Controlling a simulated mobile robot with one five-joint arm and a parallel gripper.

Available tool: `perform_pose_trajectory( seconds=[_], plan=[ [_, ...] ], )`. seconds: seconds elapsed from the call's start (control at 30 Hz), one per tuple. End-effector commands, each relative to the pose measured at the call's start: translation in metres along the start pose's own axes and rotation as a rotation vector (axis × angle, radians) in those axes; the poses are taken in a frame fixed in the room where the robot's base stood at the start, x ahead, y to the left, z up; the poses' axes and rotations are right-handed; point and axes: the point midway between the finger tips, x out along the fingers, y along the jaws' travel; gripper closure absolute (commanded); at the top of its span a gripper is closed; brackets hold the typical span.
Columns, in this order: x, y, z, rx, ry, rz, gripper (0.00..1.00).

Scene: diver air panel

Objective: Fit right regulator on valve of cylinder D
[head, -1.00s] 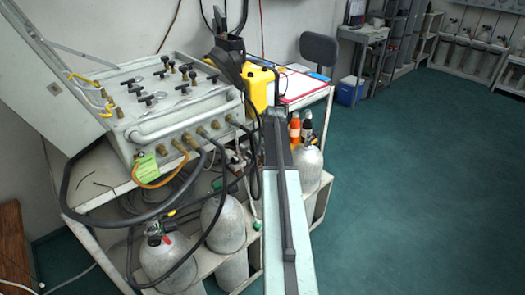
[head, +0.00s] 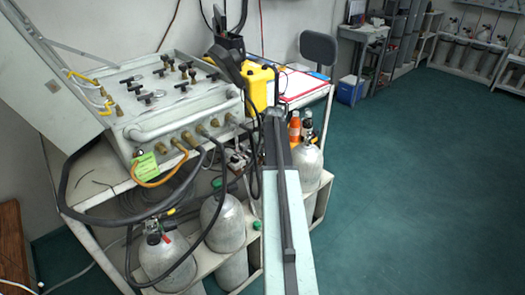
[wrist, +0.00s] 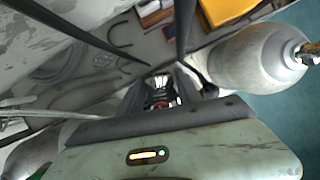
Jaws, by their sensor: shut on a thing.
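My gripper (wrist: 160,92) is shut on a small dark and metallic regulator (wrist: 162,86) in the wrist view. In the head view the gripper is small and partly hidden beside my arm, below the panel's front edge, with the regulator (head: 238,157) there. A grey cylinder (head: 222,222) with a green cap stands below and left of it. Another cylinder (head: 165,256) at front left has a hose fitting on its valve. A third cylinder (head: 308,165) stands right of my arm. No letter is readable, so I cannot tell which is D.
The air panel (head: 180,112) with knobs and black and orange hoses sits on the white cart (head: 110,195). A yellow case (head: 258,88) and clipboard (head: 300,86) are behind. Hoses hang close to the gripper. The green floor (head: 420,180) on the right is clear.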

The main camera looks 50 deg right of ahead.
Motion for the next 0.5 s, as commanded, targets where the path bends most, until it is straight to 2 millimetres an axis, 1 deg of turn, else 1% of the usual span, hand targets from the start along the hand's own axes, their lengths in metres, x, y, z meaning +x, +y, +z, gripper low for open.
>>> perform_pose_trajectory(
  seconds=[0.23, 0.27, 0.3, 0.33, 0.5],
  plan=[
    [0.0038, 0.0002, -0.0014, 0.000, 0.000, 0.000, 1.00],
    [0.0030, 0.0002, -0.0011, 0.000, 0.000, 0.000, 0.51],
    [0.0028, 0.0002, -0.0010, 0.000, 0.000, 0.000, 0.40],
    [0.0028, 0.0002, -0.0010, 0.000, 0.000, 0.000, 0.34],
    [0.0029, 0.0002, -0.0010, 0.000, 0.000, 0.000, 0.34]
  ],
)
